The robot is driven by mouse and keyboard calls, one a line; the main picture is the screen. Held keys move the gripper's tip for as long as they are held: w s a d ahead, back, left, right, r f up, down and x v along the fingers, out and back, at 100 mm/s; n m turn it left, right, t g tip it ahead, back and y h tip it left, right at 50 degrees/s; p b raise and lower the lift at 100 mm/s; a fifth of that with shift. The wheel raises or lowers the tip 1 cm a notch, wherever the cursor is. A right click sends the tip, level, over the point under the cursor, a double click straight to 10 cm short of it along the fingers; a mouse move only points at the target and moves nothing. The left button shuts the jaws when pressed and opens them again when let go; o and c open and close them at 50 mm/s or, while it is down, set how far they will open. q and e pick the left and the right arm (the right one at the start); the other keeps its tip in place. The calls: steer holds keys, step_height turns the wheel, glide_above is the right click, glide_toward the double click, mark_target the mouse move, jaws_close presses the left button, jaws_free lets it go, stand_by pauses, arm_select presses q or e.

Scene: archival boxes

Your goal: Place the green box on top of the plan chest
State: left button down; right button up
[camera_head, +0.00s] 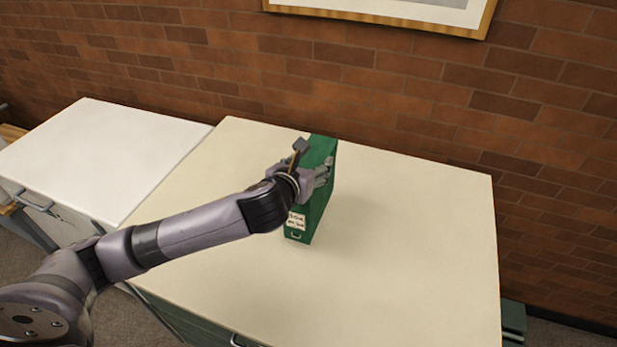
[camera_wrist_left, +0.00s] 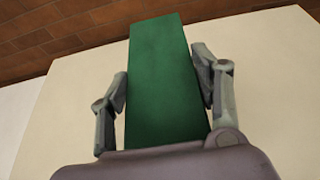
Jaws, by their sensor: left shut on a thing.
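The green box (camera_head: 312,204) is upright, with a white label and a small pull on its near end. It is at the middle of the cream top of the plan chest (camera_head: 410,250), on it or just above it; I cannot tell which. My left gripper (camera_head: 322,172) is shut on the green box, near its upper part. In the left wrist view the green box (camera_wrist_left: 165,85) stands between the two fingers (camera_wrist_left: 163,88), one on each side. My right gripper is in neither view.
A lower white cabinet (camera_head: 100,155) adjoins the chest on the left. A brick wall (camera_head: 400,90) with a framed picture (camera_head: 400,8) stands behind. The right part of the chest top is bare. A green object (camera_head: 513,318) is on the floor at right.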

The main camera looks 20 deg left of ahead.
arm_select(q)
step_height(320, 180, down, 4)
steer(key=shift+f, duration=0.1)
stand_by(0.4)
steer(key=c, duration=0.5)
jaws_free()
steer(key=shift+f, duration=0.15)
steer(key=b+v, duration=0.1)
steer(key=v, duration=1.1)
steer(key=shift+s+b, duration=0.1)
steer(key=shift+b, duration=0.25)
